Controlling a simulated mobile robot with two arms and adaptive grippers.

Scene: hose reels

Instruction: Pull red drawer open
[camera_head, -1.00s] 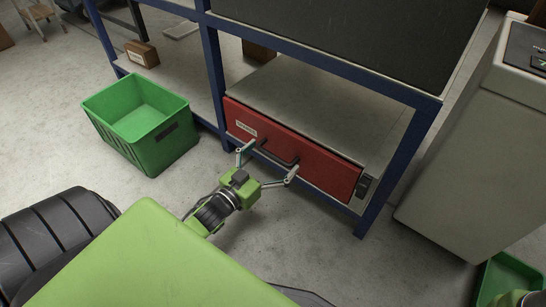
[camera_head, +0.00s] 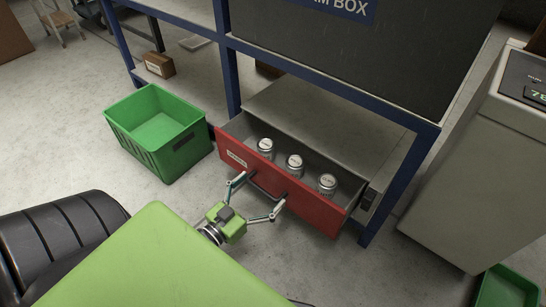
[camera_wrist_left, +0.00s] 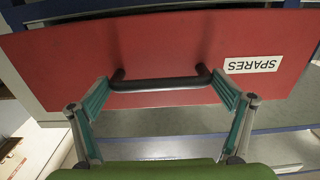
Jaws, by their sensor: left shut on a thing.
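The red drawer (camera_head: 312,204) under the shelf of the blue-framed rack is pulled part way out, and its open top shows three silver cans (camera_head: 294,164) standing inside. A dark bar handle (camera_head: 266,187) is on its front. My left gripper (camera_head: 260,190) is at this handle, with one finger at each end, shut on it. In the left wrist view, the red front with its "SPARES" label (camera_wrist_left: 251,64) appears upside down, and the handle (camera_wrist_left: 160,85) lies between my gripper's fingers (camera_wrist_left: 161,80). My right gripper is not in view.
A green bin (camera_head: 157,137) stands on the floor left of the drawer, close to its left corner. A grey cabinet (camera_head: 470,165) stands to the right. Another green bin (camera_head: 507,278) is at the lower right. The floor in front of the drawer is clear.

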